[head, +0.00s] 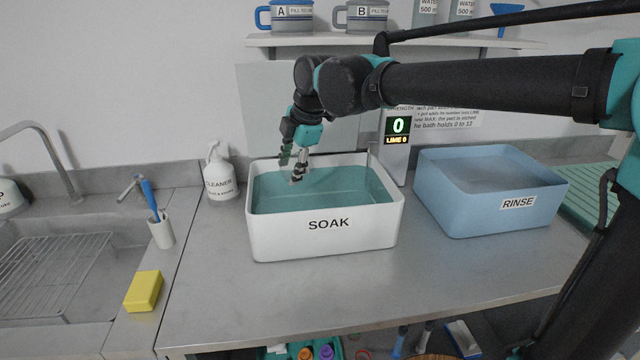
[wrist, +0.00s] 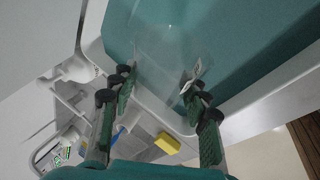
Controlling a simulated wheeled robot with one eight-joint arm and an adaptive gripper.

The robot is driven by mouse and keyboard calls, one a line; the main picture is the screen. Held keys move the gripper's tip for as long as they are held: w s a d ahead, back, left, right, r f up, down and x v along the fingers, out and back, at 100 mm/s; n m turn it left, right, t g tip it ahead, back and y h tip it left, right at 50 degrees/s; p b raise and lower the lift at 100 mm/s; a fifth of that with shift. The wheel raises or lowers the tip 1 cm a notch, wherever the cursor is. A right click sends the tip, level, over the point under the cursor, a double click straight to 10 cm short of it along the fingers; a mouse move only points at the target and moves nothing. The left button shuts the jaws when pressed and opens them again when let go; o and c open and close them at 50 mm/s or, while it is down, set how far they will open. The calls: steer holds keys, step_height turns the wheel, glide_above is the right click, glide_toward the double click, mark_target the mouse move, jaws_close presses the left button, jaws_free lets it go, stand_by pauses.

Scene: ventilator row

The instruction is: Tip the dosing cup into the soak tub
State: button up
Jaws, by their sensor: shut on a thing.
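The soak tub (head: 325,235) is a white box labelled SOAK, holding teal liquid; its rim and liquid also fill the upper wrist view (wrist: 95,45). My gripper (head: 297,172) points down over the left part of the tub. In the wrist view my gripper (wrist: 160,98) has its fingers apart, shut on a clear, see-through dosing cup (wrist: 158,70) with a small white label near the right finger. The cup is faint there, and its contents and exact tilt cannot be told. In the head view it is barely visible at the fingertips.
A blue RINSE tub (head: 490,210) stands to the right. A white cleaner bottle (head: 219,175) is close to the soak tub's left. A display (head: 398,128) behind reads 0 and LIME 0. The front counter is clear.

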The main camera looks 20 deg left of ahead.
steer(key=shift+s+a+f+t+h, duration=0.3)
steer(key=shift+s+a+h, duration=0.1)
steer(key=shift+s, duration=0.05)
steer(key=shift+s+a+f+n+t+h+b, duration=0.3)
steer(key=shift+s+a+f+n+t+h, duration=0.3)
steer(key=shift+t+h, duration=0.95)
steer(key=shift+s+a+f+n+t+h+b, duration=0.35)
steer(key=shift+s+a+t+h, duration=0.3)
steer(key=shift+t+h, duration=0.9)
steer(key=shift+s+a+f+n+t+h+b, duration=0.25)
steer(key=shift+s+a+f+n+t+h, duration=0.25)
steer(key=shift+t+h, duration=1.05)
steer(key=shift+a+r+t+y, duration=0.15)
steer(key=shift+t+y, duration=0.1)
steer(key=shift+t, duration=0.2)
